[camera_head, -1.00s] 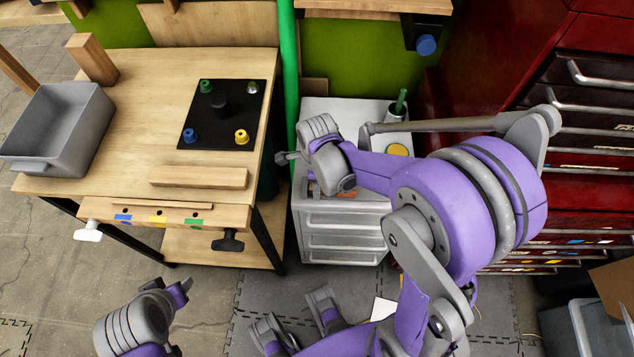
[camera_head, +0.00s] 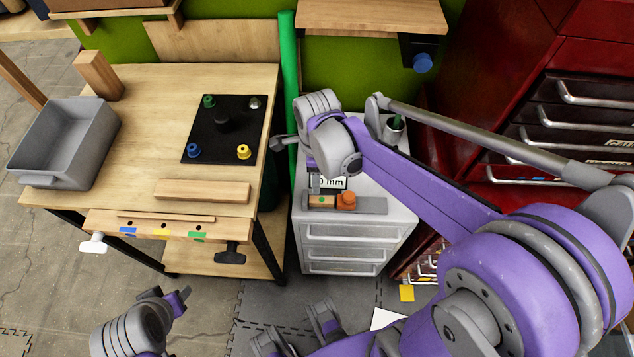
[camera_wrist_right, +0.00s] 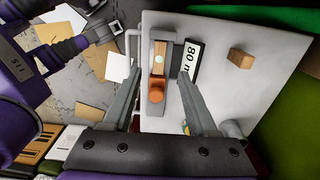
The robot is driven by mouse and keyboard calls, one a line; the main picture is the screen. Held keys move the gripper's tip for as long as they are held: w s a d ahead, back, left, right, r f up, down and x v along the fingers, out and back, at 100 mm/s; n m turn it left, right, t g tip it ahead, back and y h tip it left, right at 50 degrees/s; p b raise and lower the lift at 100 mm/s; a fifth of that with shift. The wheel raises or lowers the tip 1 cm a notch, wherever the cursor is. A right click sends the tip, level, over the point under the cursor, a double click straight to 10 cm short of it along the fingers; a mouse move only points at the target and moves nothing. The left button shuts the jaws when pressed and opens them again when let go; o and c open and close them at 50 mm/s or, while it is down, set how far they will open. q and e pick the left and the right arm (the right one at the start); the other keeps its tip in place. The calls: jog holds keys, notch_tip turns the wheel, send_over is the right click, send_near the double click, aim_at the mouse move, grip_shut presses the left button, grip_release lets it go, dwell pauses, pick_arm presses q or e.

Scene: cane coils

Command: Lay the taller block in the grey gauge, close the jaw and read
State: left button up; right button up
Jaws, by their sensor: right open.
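The grey gauge (camera_head: 372,205) lies on the white cabinet top, also in the right wrist view (camera_wrist_right: 174,62). A wooden block (camera_wrist_right: 160,60) with a pale dot lies in it, also seen in the head view (camera_head: 321,202). The orange jaw (camera_wrist_right: 156,90) appears to be against the block's end. The display (camera_wrist_right: 191,58) shows 80 with its unit partly cut off. Another wooden block (camera_wrist_right: 241,58) lies apart on the cabinet top. My right gripper (camera_wrist_right: 158,100) is open and empty, its fingers on either side of the gauge.
The white cabinet top (camera_wrist_right: 215,100) has bare room around the gauge. A cup (camera_head: 393,130) stands behind it. The wooden workbench (camera_head: 150,130) to the left carries a grey bin (camera_head: 65,150) and a black board (camera_head: 222,120). Red drawers (camera_head: 570,110) stand right.

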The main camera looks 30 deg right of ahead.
jog(key=s+a+n+t, duration=0.1)
jog(key=s+n, duration=0.4)
jog(key=n, duration=0.7)
jog(key=s+a+r+n+t, duration=0.1)
jog(key=s+n+t, duration=0.3)
jog(key=n, duration=0.8)
jog(key=shift+s+a, duration=0.6)
jog(key=shift+s, duration=0.45)
